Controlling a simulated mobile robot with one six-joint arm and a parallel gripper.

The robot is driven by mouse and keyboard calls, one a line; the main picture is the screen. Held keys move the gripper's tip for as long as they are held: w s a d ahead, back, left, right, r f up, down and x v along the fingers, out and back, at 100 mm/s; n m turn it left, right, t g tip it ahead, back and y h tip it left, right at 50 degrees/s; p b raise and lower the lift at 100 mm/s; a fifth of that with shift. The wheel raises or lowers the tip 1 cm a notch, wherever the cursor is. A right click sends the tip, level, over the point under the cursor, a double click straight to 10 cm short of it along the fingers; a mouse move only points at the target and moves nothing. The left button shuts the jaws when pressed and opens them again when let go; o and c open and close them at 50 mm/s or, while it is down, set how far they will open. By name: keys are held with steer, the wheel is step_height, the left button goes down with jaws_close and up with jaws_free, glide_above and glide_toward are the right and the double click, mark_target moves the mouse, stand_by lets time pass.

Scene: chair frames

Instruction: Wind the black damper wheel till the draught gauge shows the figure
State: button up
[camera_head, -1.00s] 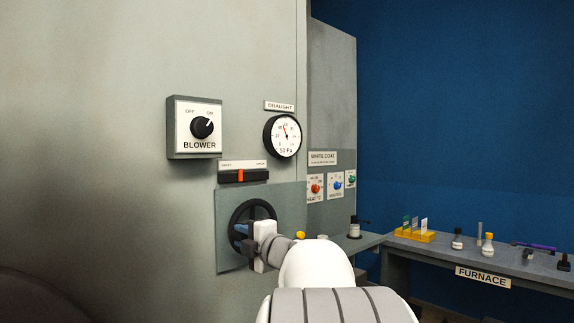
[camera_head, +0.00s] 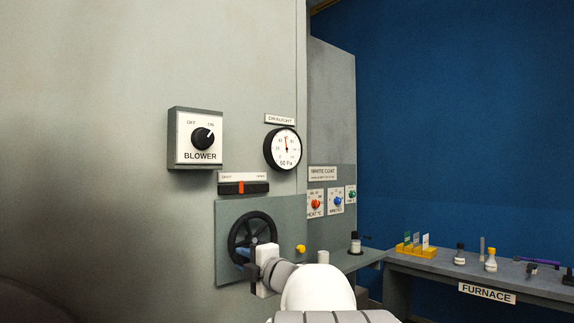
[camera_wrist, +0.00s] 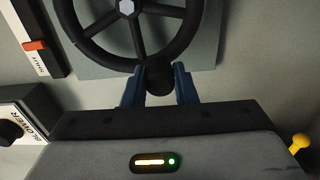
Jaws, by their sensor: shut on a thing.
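The black damper wheel (camera_head: 231,237) is mounted on a grey plate on the furnace wall. The wrist view shows its spokes and silver hub at the top (camera_wrist: 126,7). My gripper (camera_wrist: 158,82) is shut on the wheel's black knob (camera_wrist: 159,77), with a blue finger on each side of it. In the head view my gripper (camera_head: 246,262) is at the wheel's lower rim and hides part of it. The round draught gauge (camera_head: 284,150) is above and to the right, marked 50 Pa. Its needle points nearly straight up, slightly left.
A shut-to-open indicator (camera_head: 243,188) above the wheel has its orange marker near the middle. The blower switch (camera_head: 196,139) points towards ON. A yellow knob (camera_head: 300,249) sits right of the wheel. A bench (camera_head: 440,266) with small items stands at the right.

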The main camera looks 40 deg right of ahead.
steer(key=shift+d+f+b, duration=0.65)
steer(key=shift+d+f, duration=0.3)
steer(key=shift+f, duration=0.3)
steer(key=d, duration=0.1)
steer(key=d+f, duration=0.1)
steer(key=shift+w+d+f, duration=0.1)
steer(key=shift+d+f, duration=0.05)
steer(key=shift+d, duration=0.25)
